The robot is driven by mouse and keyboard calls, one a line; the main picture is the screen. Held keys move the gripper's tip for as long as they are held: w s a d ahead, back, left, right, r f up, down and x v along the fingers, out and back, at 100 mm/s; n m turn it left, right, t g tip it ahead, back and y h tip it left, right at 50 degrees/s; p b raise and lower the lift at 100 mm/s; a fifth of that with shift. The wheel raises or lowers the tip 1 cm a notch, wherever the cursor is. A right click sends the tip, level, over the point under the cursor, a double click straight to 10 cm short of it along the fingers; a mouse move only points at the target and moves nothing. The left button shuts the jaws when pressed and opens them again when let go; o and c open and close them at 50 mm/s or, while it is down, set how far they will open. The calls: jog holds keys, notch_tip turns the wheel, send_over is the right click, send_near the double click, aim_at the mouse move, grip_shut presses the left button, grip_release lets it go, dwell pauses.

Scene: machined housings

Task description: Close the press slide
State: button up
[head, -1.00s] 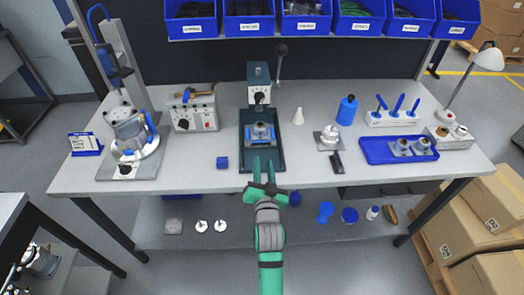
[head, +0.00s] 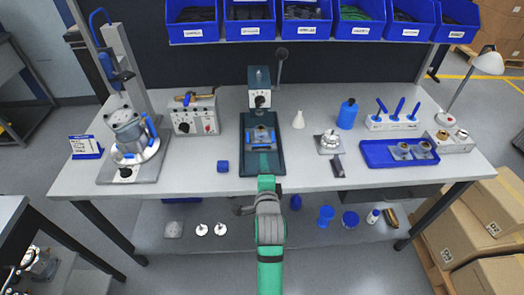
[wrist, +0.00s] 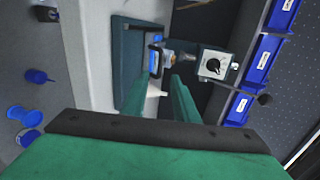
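The press (head: 259,97) stands at the back middle of the bench, with a grey-teal head, a dial and a lever. Its dark teal bed (head: 246,165) runs toward me. The slide (head: 250,145), with blue side parts, sits on the bed in front of the head and carries a grey metal housing (head: 261,134). My gripper (head: 264,166) is at the front end of the bed, pointing toward the slide. In the wrist view my gripper (wrist: 157,92) shows two green fingers apart with nothing held; the slide's blue part (wrist: 154,60) lies ahead of them. Contact cannot be told.
A blue block (head: 223,166) lies left of the bed. A grey control box (head: 194,115) stands at left. A white cone (head: 298,119), a metal fixture (head: 330,142) and a blue tray (head: 373,155) stand at right. Blue bins (head: 249,28) hang above the back edge.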

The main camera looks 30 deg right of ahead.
aim_at(262, 151)
jog(key=x, duration=0.9)
jog(key=shift+s, duration=0.1)
grip_shut()
dwell(1.2)
